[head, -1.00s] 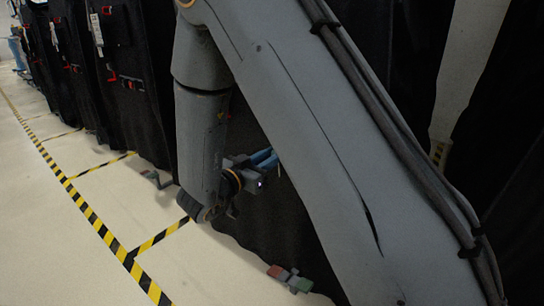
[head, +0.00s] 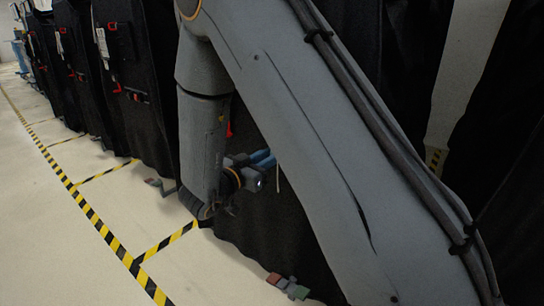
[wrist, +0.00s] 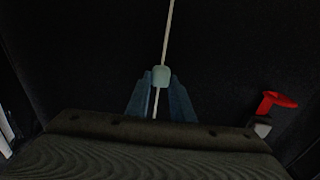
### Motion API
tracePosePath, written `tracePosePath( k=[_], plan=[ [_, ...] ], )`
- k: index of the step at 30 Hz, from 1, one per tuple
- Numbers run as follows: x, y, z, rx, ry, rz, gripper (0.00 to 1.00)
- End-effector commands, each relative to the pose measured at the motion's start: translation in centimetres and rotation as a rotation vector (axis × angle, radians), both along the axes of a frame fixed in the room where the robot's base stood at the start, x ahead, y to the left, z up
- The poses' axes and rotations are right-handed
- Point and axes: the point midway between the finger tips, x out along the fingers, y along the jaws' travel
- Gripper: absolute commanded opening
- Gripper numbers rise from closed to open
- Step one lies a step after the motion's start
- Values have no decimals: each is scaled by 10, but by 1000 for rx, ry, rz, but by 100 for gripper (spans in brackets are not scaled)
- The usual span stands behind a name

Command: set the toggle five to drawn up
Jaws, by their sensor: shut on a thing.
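A pale grey-green toggle (wrist: 161,76) sits on a thin light cord (wrist: 169,30) in front of a black cart cover. My gripper (wrist: 161,88) has its two blue fingers closed around the toggle from below in the wrist view. The cord runs up out of the picture and also shows below the toggle, between the fingers. In the head view my gripper (head: 266,158) is beside the black cover (head: 262,225), partly behind my arm. A short piece of the cord (head: 280,178) shows there. The toggle is hidden in that view, and I cannot read any number on it.
A red hook-like part (wrist: 277,100) is on the cover to the right of the toggle. More black covered carts (head: 125,55) line the left. Yellow-black tape (head: 95,220) marks the floor. A red and green pedal (head: 288,286) is at the cart's foot.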

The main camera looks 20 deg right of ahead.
Motion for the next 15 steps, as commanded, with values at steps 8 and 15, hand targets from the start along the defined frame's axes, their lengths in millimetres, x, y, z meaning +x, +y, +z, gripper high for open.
tracePosePath(
  k=[8,15],
  plan=[
    [-2,0,35,-1,-1,-2,0],
    [-1,0,50,-2,1,-2,0]
  ],
)
